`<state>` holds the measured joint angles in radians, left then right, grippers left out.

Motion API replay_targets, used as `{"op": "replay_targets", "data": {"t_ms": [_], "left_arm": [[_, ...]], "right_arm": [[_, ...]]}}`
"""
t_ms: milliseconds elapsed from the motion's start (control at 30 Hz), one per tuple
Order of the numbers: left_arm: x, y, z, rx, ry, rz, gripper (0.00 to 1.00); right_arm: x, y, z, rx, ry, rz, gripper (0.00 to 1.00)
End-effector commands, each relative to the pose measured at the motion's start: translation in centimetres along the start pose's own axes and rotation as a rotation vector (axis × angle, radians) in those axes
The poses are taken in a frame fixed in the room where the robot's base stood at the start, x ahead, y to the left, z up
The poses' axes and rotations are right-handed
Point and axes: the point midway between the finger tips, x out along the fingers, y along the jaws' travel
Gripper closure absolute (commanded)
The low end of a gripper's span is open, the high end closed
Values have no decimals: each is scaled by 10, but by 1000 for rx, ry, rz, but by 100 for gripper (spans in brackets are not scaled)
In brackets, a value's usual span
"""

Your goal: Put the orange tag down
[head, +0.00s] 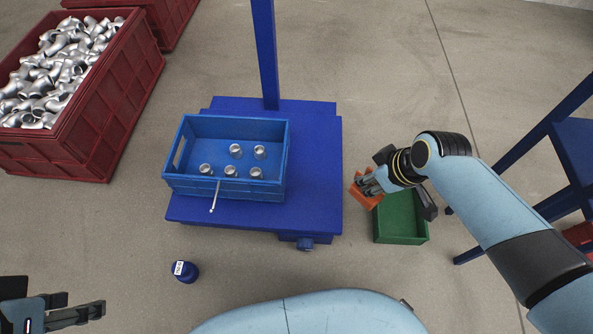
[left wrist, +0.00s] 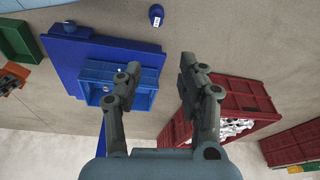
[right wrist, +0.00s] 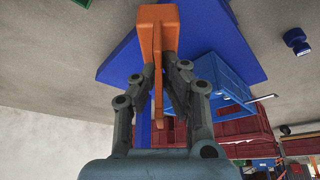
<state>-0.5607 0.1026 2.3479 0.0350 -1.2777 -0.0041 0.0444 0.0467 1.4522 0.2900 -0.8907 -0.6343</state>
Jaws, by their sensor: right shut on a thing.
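The orange tag (head: 366,193) is in my right gripper (head: 372,184), in the head view just left of the green bin (head: 401,222) and right of the blue platform. In the right wrist view the orange tag (right wrist: 158,30) stands between the fingers of my right gripper (right wrist: 163,75), with a narrow part running down between them. The gripper is shut on it. I cannot tell its exact height above the floor. My left gripper (head: 97,310) is at the lower left of the head view. In the left wrist view my left gripper (left wrist: 188,75) is open, with nothing between its fingers.
A blue crate (head: 227,124) with several metal fittings stands on the blue platform (head: 318,160). A red crate (head: 92,142) full of fittings stands at the upper left. A small dark blue labelled object (head: 186,272) is on the floor. Blue framing (head: 560,110) stands at the right.

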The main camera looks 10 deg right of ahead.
Motion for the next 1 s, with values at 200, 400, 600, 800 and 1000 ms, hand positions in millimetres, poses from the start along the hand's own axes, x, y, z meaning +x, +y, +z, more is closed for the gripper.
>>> {"op": "replay_targets", "data": {"t_ms": [200, 400, 600, 800, 1000], "left_arm": [[9, 5, -11, -2, 111, 8, 60], [42, 6, -18, -6, 295, -2, 60], [65, 7, -16, -2, 471, -13, 60], [76, 10, -9, 6, 635, -17, 60], [71, 11, -14, 14, 744, -19, 60]], "right_arm": [[38, -12, -19, 5, -3, -4, 100], [62, -19, -38, 4, -4, -4, 100], [83, -25, -53, 4, -4, -2, 100], [102, -31, -67, 3, -4, -2, 100], [108, -33, -72, 3, -3, 0, 100]]}}
